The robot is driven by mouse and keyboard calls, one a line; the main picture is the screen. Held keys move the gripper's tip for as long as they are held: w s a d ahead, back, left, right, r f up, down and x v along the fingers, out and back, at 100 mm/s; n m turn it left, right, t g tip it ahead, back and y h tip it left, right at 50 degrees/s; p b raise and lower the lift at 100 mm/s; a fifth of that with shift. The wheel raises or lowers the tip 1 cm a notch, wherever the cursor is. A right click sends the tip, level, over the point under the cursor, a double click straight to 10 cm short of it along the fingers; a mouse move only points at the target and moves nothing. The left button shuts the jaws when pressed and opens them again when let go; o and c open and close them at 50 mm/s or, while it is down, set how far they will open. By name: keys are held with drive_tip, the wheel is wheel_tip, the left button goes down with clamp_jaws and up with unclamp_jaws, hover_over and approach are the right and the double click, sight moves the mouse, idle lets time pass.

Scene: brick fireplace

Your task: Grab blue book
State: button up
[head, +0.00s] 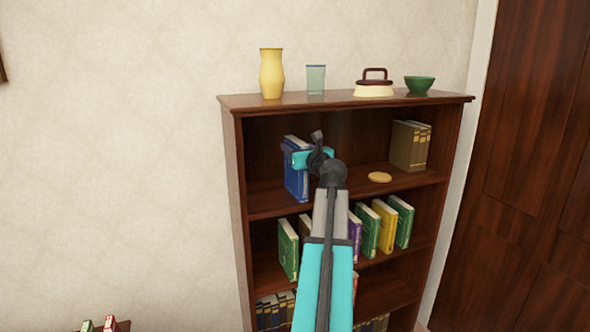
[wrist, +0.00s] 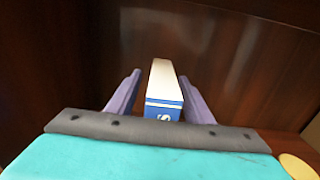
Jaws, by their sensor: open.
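The blue book (head: 296,183) stands upright on the top shelf inside the bookcase, toward its left side. In the wrist view the book (wrist: 165,84) shows its pale page edge and blue spine with a white mark. My gripper (head: 291,150) is open at the upper part of the book. In the wrist view its two purple fingers (wrist: 160,93) stand on either side of the book, with a gap on the left and a narrower one on the right. My arm hides part of the shelves in the head view.
The wooden bookcase (head: 355,101) holds brown books (head: 408,146) and a round tan disc (head: 380,177) to the right on the same shelf. A yellow vase (head: 271,74), glass (head: 316,79), iron-like object (head: 374,85) and green bowl (head: 419,85) stand on top.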

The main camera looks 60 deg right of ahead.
idle(0.3)
clamp_jaws()
idle(1.3)
